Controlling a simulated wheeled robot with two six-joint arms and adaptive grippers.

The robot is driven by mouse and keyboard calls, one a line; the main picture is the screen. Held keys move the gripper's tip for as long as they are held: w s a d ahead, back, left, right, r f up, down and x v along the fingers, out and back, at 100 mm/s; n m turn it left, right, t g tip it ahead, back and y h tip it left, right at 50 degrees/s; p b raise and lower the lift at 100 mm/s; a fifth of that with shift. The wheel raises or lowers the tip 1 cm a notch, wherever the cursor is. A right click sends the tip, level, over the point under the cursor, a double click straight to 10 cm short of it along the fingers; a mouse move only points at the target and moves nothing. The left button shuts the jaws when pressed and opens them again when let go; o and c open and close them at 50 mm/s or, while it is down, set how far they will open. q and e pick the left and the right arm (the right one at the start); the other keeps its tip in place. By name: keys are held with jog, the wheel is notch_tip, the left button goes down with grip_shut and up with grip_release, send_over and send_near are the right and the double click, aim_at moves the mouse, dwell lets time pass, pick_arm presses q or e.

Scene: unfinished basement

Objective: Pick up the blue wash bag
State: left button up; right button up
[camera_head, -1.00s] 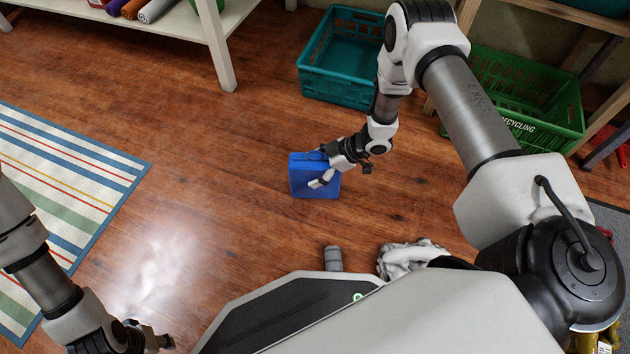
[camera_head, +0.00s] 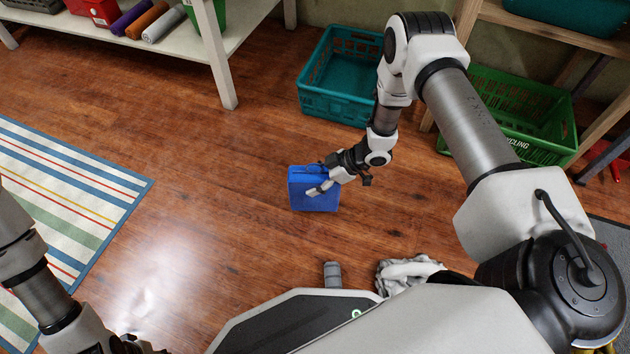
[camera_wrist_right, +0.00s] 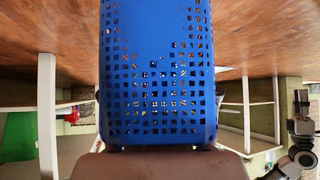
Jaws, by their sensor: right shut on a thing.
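The blue wash bag (camera_head: 310,200) is a boxy blue case in the middle of the head view, upright over the wood floor. My right gripper (camera_head: 319,188) reaches it from the right and is shut on its upper part. Whether the bag touches the floor is hard to tell. In the right wrist view a blue surface with rows of square holes, seemingly the bag (camera_wrist_right: 156,70), fills the middle. My left gripper (camera_head: 138,346) is at the bottom left edge of the head view, partly cut off; its jaws are unclear.
A teal crate (camera_head: 335,108) and a green recycling crate (camera_head: 545,150) stand beyond the bag. A white shelf (camera_head: 228,80) with rolled items is at the upper left. A striped rug (camera_head: 75,190) lies at left. The floor between rug and bag is clear.

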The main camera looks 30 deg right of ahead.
jog(key=s+d+r+p, duration=0.2)
jog(key=s+d+p, duration=0.4)
jog(key=s+d, duration=0.5)
jog(key=shift+s+d+p, duration=0.15)
jog(key=shift+s+p, duration=0.05)
jog(key=shift+p, duration=0.1)
jog(key=shift+r, duration=0.1)
jog(key=shift+r, duration=0.1)
